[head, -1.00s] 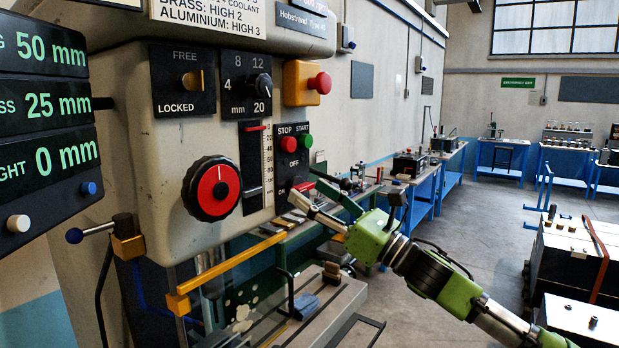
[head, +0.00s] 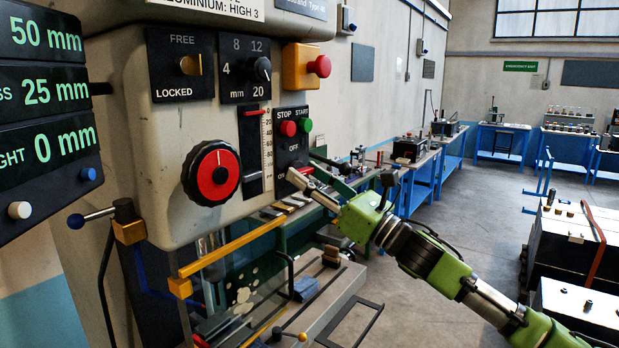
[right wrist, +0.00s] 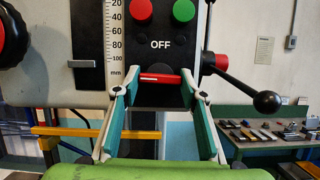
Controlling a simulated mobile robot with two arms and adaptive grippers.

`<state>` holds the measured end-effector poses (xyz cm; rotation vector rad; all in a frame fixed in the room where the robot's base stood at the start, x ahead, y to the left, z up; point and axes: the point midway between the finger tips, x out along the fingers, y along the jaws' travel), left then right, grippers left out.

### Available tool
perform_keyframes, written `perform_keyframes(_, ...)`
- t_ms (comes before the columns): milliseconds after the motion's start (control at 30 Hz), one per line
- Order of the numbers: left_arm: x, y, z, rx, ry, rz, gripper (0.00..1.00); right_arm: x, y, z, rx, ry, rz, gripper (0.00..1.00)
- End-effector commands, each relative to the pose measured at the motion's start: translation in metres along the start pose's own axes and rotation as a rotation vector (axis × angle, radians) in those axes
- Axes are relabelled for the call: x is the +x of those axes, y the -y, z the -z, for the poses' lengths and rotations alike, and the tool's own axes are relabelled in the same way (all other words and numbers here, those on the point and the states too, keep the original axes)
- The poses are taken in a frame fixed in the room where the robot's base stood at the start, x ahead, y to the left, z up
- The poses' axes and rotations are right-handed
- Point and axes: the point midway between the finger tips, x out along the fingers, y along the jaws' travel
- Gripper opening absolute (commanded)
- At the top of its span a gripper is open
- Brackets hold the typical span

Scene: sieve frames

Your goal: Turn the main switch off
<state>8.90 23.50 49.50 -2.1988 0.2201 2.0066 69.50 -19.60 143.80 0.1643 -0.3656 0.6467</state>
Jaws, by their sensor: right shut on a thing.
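The main switch is a horizontal red handle (right wrist: 160,78) on a dark round base, below the word OFF on the black control panel (head: 283,151). My right gripper (right wrist: 160,72) has its two fingers at the left and right ends of the red handle and is shut on it. The red stop button (head: 288,128) and green start button (head: 305,125) sit above OFF. My left gripper is not in view.
A black ball lever (right wrist: 267,102) sticks out close to the right finger. The red-black dial (head: 211,173) and a yellow guard bar (head: 230,248) are left of and below the panel. A bench with tools (right wrist: 265,135) stands behind at the right.

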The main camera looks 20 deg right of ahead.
Motion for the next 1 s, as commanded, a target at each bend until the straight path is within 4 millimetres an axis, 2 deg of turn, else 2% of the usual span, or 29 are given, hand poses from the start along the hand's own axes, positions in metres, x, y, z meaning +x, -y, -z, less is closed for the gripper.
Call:
perform_keyframes(267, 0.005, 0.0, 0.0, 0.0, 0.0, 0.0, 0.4, 0.0, -0.002, 0.0, 0.153, 0.002, 0.063, 0.17)
perform_keyframes(467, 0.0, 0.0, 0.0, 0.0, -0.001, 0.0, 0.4, 0.001, -0.003, -0.002, 0.322, 0.001, 0.133, 0.17)
perform_keyframes(767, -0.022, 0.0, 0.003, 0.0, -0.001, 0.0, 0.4, 0.002, -0.004, -0.006, 0.585, 0.001, 0.243, 0.17)
perform_keyframes(1000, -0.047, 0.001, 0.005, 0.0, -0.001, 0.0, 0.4, 0.003, -0.005, -0.008, 0.797, 0.0, 0.33, 0.17)
